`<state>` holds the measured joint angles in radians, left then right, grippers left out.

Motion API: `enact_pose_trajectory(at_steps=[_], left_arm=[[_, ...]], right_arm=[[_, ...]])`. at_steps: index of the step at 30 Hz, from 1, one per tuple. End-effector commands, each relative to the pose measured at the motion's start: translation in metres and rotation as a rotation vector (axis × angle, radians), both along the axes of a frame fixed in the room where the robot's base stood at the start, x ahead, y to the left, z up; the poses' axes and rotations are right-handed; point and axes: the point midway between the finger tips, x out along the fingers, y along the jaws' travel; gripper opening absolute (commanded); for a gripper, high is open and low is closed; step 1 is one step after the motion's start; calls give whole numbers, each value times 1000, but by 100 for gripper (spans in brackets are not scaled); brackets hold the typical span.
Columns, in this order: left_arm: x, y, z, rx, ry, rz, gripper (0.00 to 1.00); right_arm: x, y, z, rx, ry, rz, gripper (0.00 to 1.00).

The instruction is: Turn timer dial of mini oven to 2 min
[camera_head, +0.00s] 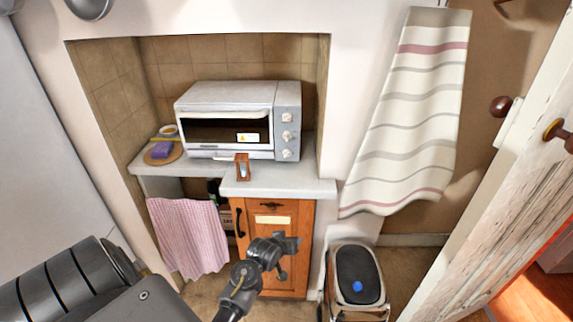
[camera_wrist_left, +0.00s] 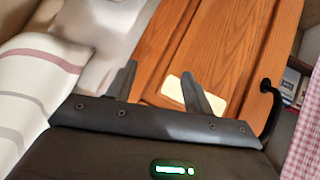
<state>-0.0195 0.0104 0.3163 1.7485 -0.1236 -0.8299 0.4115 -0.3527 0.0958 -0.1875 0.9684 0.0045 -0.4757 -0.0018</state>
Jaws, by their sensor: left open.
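The white mini oven (camera_head: 228,96) stands on the counter in the tiled alcove in the head view. Its grey right-hand panel carries three round light knobs in a column: top knob (camera_head: 287,117), middle knob (camera_head: 287,135) and bottom knob (camera_head: 287,154). I cannot read their markings or tell which is the timer dial. My left gripper (camera_head: 287,245) is low in front of the wooden cabinet, below the oven and apart from the knobs. In the left wrist view my left gripper (camera_wrist_left: 160,85) is open and empty, its two fingers pointing toward the cabinet. My right gripper is not in view.
The counter (camera_head: 300,178) holds a small wooden-framed object (camera_head: 243,168) before the oven. The orange cabinet (camera_head: 282,220) has dark handles. A pink towel (camera_head: 188,235) hangs left, a striped cloth (camera_head: 405,120) right. A bin (camera_head: 357,275) stands lower right.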

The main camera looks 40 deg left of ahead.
Motion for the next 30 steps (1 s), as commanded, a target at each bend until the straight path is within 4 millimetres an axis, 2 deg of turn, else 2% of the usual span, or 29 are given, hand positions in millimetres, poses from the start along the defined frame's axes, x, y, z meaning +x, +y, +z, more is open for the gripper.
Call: enact_pose_trajectory(at_steps=[1,3,6,7,10,15,23,30], left_arm=[[15,17,76,-26,-88,64,52],[27,37,135,-67,-184,140,52],[38,62,192,-125,-303,230,52],[41,68,206,-145,-337,255,52],[49,82,225,-190,-408,305,52],[55,93,239,-228,-463,340,52],[63,96,238,-232,-466,342,52],[99,110,228,-231,-464,341,52]], right_arm=[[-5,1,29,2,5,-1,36],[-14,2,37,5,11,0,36],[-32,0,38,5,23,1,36],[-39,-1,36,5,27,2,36],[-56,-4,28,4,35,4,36],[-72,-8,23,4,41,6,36],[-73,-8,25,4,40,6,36],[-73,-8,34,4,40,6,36]])
